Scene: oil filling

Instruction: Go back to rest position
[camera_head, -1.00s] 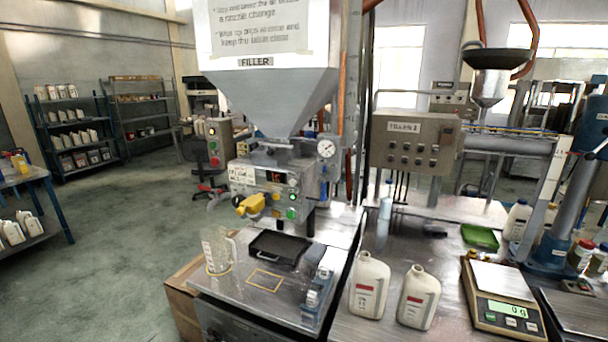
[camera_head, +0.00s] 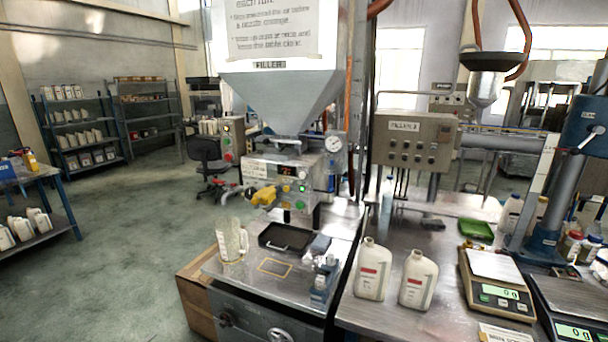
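Neither of my grippers nor my arms shows in the head view. The filler machine (camera_head: 285,180) stands in the middle, with a large metal hopper (camera_head: 280,95) above it. A clear jug (camera_head: 231,241) stands upright on the left of its metal table, beside a black tray (camera_head: 285,238) and a yellow square outline (camera_head: 274,268). Two white bottles with red labels, one (camera_head: 373,270) left and one (camera_head: 418,281) right, stand upright on the bench to the right of the filler.
A scale (camera_head: 496,303) reading about zero and a second scale (camera_head: 572,331) stand on the right bench. A control box (camera_head: 414,141) rises at the back. Shelves (camera_head: 80,130) stand at far left; open floor (camera_head: 130,235) lies at left.

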